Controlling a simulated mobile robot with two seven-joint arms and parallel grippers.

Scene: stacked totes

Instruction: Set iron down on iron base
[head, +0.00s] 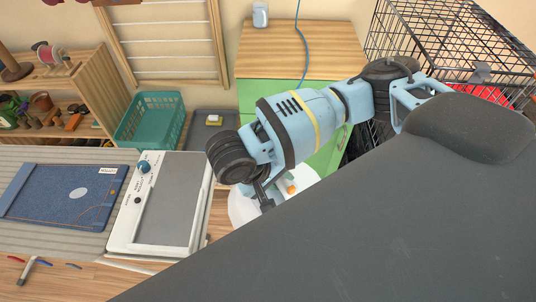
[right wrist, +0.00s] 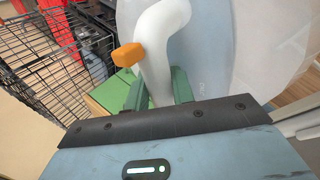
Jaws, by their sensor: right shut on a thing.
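The iron shows in the right wrist view as a white curved handle (right wrist: 160,40) with an orange button and a broad pale body behind it. My right gripper (right wrist: 158,90) is shut on this handle with its green fingers. In the head view, the iron (head: 243,208) is mostly hidden under my right gripper (head: 267,197), with white edges and the orange button showing. The white unit with a grey top plate and a blue knob, apparently the iron base (head: 170,212), stands just left of the iron. The iron is apart from its plate. My left gripper is not in view.
A folded blue denim piece (head: 70,196) lies left of the base on a striped grey surface. A teal basket (head: 150,124) stands behind. A green cabinet with a wooden top (head: 300,62) and a black wire cage (head: 450,35) are at the back right. Tools lie at front left.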

